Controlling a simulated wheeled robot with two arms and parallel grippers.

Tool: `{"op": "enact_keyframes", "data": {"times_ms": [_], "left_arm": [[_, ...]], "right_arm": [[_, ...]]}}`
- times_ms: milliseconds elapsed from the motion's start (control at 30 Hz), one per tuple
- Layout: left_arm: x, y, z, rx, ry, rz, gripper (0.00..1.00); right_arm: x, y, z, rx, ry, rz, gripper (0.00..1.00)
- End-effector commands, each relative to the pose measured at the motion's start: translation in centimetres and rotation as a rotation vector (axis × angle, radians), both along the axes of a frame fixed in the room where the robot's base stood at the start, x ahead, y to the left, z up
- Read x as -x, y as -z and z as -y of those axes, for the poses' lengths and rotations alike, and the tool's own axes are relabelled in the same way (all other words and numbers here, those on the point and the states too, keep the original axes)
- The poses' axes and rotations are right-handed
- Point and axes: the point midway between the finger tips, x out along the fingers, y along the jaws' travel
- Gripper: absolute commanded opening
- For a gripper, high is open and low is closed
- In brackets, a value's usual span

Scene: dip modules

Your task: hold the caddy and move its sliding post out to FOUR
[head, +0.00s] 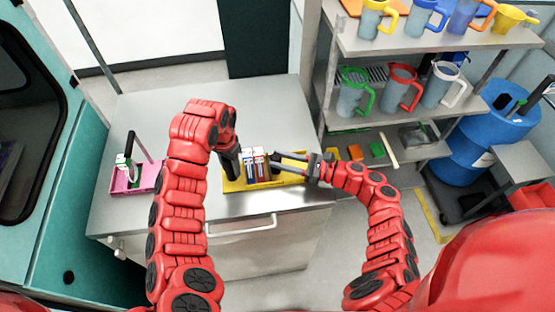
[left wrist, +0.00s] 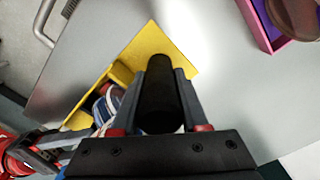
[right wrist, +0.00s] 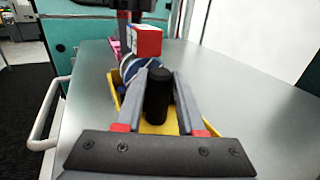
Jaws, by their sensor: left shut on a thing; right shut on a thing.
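The yellow caddy (head: 258,186) sits on the metal counter near its front right edge; it also shows in the left wrist view (left wrist: 147,44) and the right wrist view (right wrist: 153,127). My left gripper (head: 233,170) is shut on a black upright post (left wrist: 160,92) at the caddy's left end. My right gripper (head: 308,168) reaches in from the right, shut on another black post (right wrist: 158,93) at the right end. Small boxes (head: 254,160) stand in the caddy between the grippers. I cannot read any position marks, including FOUR.
A pink caddy (head: 124,184) with an upright post stands at the counter's left. The counter (head: 270,110) is clear behind the yellow caddy. A shelf rack (head: 370,127) with several colored-handled mugs stands to the right, beside a blue barrel (head: 482,125).

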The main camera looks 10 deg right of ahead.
Motion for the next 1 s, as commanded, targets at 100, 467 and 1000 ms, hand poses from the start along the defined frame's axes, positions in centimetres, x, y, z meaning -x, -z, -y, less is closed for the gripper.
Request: {"op": "enact_keyframes", "data": {"times_ms": [100, 467, 1000], "left_arm": [[0.0, 0.0, -0.1, -0.001, 0.0, 0.0, 0.0], [0.0, 0.0, -0.1, -0.001, -0.002, 0.0, 0.0], [0.0, 0.0, -0.1, -0.001, -0.001, 0.0, 0.0]], "right_arm": [[-0.2, 0.1, 2.1, 0.002, 0.011, -0.003, 0.0], [0.1, 0.1, 3.9, -0.001, 0.005, -0.004, 0.0], [0.1, 0.0, 4.0, -0.002, 0.005, -0.004, 0.69]]}}
